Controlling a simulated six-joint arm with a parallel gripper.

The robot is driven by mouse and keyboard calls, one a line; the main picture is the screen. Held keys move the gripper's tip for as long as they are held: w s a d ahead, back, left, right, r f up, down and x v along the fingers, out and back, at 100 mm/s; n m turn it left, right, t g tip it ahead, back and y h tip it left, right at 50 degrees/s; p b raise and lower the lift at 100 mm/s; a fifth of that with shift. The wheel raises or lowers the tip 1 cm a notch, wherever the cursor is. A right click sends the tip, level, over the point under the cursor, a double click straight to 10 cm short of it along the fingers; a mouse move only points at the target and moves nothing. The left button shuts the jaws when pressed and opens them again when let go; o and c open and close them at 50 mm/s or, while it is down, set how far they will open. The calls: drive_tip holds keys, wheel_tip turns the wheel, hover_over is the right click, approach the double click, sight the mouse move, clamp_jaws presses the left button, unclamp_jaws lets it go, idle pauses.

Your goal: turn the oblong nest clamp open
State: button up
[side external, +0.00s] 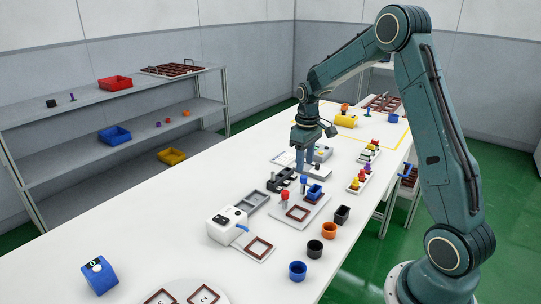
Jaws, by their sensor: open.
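My gripper (306,166) points straight down, low over the middle of the white table, with its two fingers apart. Its fingertips are close behind a white plate (289,222) that carries a brown square frame, a blue open box (315,192), a red-topped post (285,195) and a blue-topped post (303,181). I cannot tell which of these parts is the oblong nest clamp, or whether it is turned open or shut. Nothing shows between the fingers. I cannot tell whether the fingertips touch anything.
A black slotted holder (281,180) and a grey tray (252,202) lie left of the plate. Several cups, including an orange cup (329,230), stand to its right. A white machine (227,224) stands in front. The table's left front is mostly clear around a blue device (99,277).

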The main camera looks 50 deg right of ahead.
sight(304, 177)
drive_tip(key=shift+f, duration=2.55)
clamp_jaws()
